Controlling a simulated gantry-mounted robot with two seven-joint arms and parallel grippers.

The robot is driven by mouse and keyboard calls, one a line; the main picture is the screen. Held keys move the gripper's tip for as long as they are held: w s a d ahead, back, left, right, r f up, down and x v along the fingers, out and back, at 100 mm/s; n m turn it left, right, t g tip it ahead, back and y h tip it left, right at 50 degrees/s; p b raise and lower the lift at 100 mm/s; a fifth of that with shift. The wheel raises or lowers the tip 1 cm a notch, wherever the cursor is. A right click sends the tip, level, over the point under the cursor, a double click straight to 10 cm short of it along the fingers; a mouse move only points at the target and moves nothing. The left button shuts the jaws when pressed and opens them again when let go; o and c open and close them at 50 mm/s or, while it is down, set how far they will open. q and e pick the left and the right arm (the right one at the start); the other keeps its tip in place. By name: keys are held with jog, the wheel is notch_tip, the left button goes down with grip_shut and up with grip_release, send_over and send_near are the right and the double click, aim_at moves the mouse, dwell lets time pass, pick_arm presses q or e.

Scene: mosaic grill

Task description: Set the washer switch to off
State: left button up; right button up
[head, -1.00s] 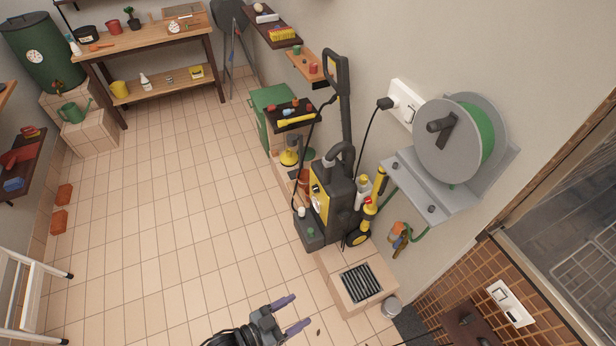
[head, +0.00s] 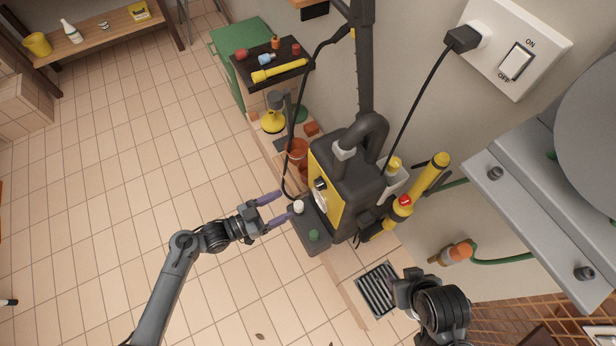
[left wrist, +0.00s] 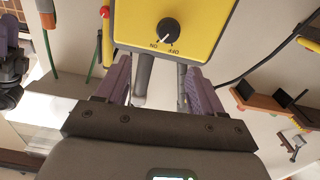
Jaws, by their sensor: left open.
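The pressure washer (head: 352,185) is black with a yellow front panel and stands against the wall. Its black rotary knob (left wrist: 168,31) is on the yellow panel (left wrist: 205,22), with ON and OFF lettering that reads upside down in the left wrist view. The knob's white mark points downward, seemingly nearer ON. My left gripper (head: 284,206) is open and empty, with its purple fingers pointing at the washer's front; it also shows in the left wrist view (left wrist: 160,72), a little short of the panel. My right gripper (head: 408,288) is at the lower right, with its fingers hidden.
A wall socket (head: 517,45) with its own ON/OFF rocker holds the washer's plug (head: 463,39). The black hose hangs close to my left gripper. A hose reel bracket (head: 500,215) juts out at right. A floor drain grate (head: 377,288) lies below.

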aim_at(316, 187)
pick_arm(q)
jog(key=shift+m, duration=0.3)
jog(key=b+x, duration=0.2)
jog(key=x, duration=0.1)
jog(key=f+b+x, duration=0.1)
jog(key=x, duration=0.2)
jog(key=w+f+b+x, duration=0.1)
jog(key=b+x, duration=0.1)
jog(key=x, duration=0.2)
jog(key=shift+w+a+b, duration=0.15)
jog(key=shift+a+b, duration=0.2)
jog(key=shift+x, duration=0.8)
jog(key=shift+r, duration=0.15)
pick_arm(e)
notch_tip(316, 187, down, 8)
jog(key=s, duration=0.2)
jog(key=shift+d, duration=0.2)
pick_arm(q)
jog(key=shift+c, duration=0.5)
jog(key=c, duration=1)
